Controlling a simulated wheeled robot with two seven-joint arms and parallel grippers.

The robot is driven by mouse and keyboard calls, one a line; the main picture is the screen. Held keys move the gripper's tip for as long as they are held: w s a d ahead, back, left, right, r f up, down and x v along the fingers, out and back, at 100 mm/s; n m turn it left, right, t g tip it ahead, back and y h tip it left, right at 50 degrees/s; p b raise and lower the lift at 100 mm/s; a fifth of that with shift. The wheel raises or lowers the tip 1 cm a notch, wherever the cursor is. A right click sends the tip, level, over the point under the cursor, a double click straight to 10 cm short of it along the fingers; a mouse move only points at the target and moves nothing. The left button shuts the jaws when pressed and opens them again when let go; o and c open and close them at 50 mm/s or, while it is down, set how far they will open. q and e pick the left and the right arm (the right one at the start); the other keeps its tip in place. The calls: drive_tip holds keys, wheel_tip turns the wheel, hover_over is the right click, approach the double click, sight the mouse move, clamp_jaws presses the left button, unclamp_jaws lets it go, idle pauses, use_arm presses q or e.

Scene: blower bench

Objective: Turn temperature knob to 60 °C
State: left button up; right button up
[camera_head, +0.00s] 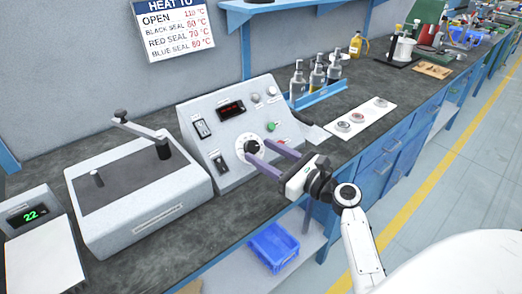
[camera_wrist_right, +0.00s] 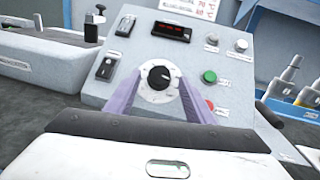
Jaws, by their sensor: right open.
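The temperature knob (camera_head: 251,147) is a round black knob on a white dial, low in the middle of the sloped grey control panel (camera_head: 213,166). In the right wrist view the knob (camera_wrist_right: 159,77) sits between my two purple fingers, with its pointer mark at an angle. My right gripper (camera_head: 261,155) is open, its fingertips on either side of the dial; I cannot tell whether they touch it. The red display (camera_head: 231,109) above shows digits too small to read. My left gripper is not in view.
Rocker switches (camera_head: 202,128) and a green button (camera_head: 271,127) flank the knob. A boxy machine with a lever (camera_head: 140,205) stands left. Bottles in a blue rack (camera_head: 318,97) and a white strip with round pieces (camera_head: 356,120) lie right. A wall sign (camera_head: 172,27) lists temperatures.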

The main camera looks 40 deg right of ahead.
drive_tip(key=shift+w+a, duration=0.1)
drive_tip(key=shift+w, duration=0.5)
drive_tip(key=c, duration=1.1)
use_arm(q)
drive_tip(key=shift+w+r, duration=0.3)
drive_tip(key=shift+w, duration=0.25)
use_arm(e)
drive_tip(key=shift+o, duration=0.2)
